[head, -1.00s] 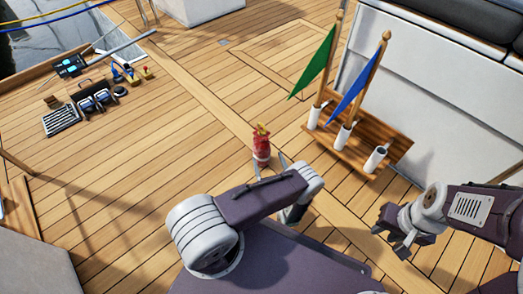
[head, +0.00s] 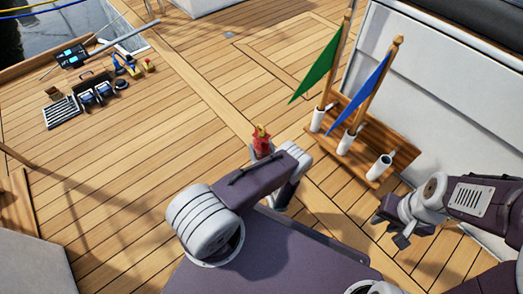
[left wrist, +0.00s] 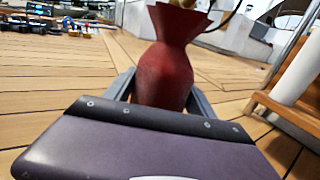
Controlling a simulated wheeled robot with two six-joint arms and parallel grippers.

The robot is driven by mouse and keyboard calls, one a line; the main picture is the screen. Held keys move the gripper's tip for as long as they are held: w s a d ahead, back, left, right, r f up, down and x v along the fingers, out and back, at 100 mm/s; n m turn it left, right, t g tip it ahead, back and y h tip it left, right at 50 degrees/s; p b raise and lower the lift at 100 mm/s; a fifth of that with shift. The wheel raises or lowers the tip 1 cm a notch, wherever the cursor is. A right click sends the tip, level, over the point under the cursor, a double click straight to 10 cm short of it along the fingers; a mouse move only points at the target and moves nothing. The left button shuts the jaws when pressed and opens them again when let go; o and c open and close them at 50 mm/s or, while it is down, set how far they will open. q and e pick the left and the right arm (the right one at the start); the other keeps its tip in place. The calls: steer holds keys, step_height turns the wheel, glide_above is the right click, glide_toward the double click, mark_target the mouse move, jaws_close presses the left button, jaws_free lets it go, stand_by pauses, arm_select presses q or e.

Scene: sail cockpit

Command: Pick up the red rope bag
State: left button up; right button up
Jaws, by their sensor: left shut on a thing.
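The red rope bag (head: 262,141) has a gathered neck with something yellow at its top. In the head view it shows just beyond my left arm, which hides its lower part. In the left wrist view the bag (left wrist: 166,72) stands upright between the two grey fingers of my left gripper (left wrist: 160,90), which is shut on it. The wrist housing hides the bag's bottom, so I cannot tell whether it touches the deck. My right gripper (head: 389,228) is at the right, over the deck and away from the bag; its fingers look apart, with nothing between them.
A wooden rack (head: 362,155) with white tubes holds a green flag (head: 318,65) and a blue flag (head: 364,90) right of the bag. A white cockpit wall (head: 425,85) stands behind it. Several small items, including a slotted grate (head: 62,112), lie at the far left. The middle deck is clear.

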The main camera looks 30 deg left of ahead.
mark_target(265, 140)
arm_select(q)
steer(key=c, duration=0.6)
steer(key=shift+r, duration=0.3)
steer(key=shift+c, duration=0.2)
steer(key=r+p, duration=0.3)
steer(key=d+r+p, duration=0.1)
steer(key=r+p, duration=0.1)
steer(key=shift+w, duration=0.35)
steer(key=w+d+r+p, duration=0.4)
steer(key=w+d+r, duration=0.1)
steer(key=d, duration=0.4)
steer(key=shift+w+r, duration=0.2)
steer(key=shift+w, duration=0.1)
